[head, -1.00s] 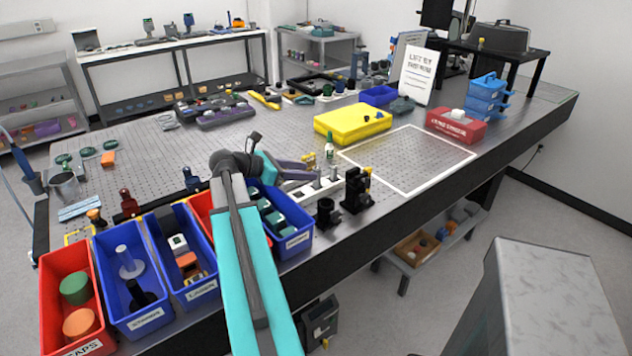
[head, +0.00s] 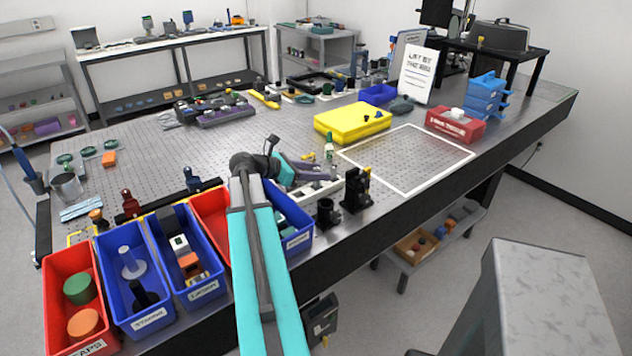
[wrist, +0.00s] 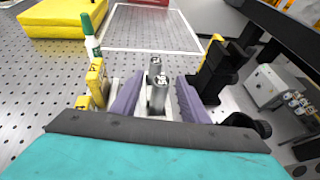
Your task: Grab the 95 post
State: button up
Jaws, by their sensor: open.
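My gripper (wrist: 157,88) is open, with its two purple fingers on either side of a short silver post (wrist: 158,98) in the wrist view. A second silver post (wrist: 155,66) stands just behind it. Both have marked tops, but I cannot read a 95 with certainty. They stand upright in a white rack (wrist: 138,109), which also shows in the head view (head: 309,193). In the head view my gripper (head: 322,170) is low over the rack and hides the posts. I see no contact between fingers and post.
Black mounts (head: 356,189) stand close to the right of the rack. A green-capped bottle (wrist: 90,35) and a yellow piece (wrist: 94,82) are close on the left. A yellow case (head: 352,122) lies behind. Blue and red bins line the front edge.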

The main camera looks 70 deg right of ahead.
jog(key=shift+c, duration=0.2)
grip_shut()
jog(key=shift+r, duration=0.15)
jog(key=shift+r+b, duration=0.75)
jog(key=shift+r, duration=4.15)
